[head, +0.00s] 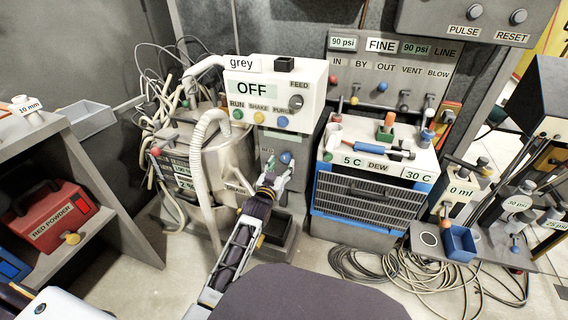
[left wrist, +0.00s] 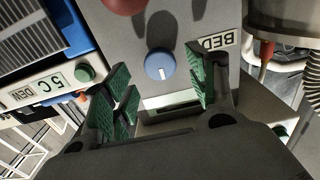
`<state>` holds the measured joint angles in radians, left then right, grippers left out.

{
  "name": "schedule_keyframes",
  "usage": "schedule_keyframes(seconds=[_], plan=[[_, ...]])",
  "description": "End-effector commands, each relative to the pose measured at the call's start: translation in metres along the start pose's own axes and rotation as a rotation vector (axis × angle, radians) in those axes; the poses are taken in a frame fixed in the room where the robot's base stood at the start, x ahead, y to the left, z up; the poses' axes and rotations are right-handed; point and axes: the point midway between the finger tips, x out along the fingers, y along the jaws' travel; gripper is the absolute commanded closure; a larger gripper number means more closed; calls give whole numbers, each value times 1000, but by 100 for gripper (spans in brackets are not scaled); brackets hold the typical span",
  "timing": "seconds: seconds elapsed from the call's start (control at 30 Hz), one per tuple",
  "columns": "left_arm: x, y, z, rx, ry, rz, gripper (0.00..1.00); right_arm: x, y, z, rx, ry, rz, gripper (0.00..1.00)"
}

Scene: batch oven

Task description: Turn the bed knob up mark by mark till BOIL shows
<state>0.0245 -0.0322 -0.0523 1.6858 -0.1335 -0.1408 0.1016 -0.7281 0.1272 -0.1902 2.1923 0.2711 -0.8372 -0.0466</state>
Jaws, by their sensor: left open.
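The bed knob (left wrist: 159,65) is a round blue dial with a white pointer line, on a grey panel beside the BED label (left wrist: 222,42) in the left wrist view. The knob (head: 286,157) also shows in the head view, just past the gripper. A pale display window (left wrist: 172,109) lies near the knob; the gripper body hides part of it and I cannot read it. My left gripper (left wrist: 162,88) is open, its green-padded fingers on either side of the knob and apart from it. It also shows in the head view (head: 272,180). My right gripper is out of view.
The grey controller (head: 300,92) above reads OFF. A steel vessel with hoses (head: 228,160) stands left of the panel, and the DEW chiller (head: 370,190) stands close on the right. Cables (head: 400,272) lie on the floor. A red bed powder box (head: 50,215) sits at left.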

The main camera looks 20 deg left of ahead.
Motion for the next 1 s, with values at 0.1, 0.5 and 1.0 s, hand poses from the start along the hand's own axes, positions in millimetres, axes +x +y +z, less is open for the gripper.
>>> schedule_keyframes(seconds=[0.1,0.5,1.0], plan=[[10,0,1,0,0,0,42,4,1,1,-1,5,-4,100],[33,0,1,0,-2,0,42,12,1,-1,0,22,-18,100],[36,0,0,0,-1,0,53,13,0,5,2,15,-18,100]])
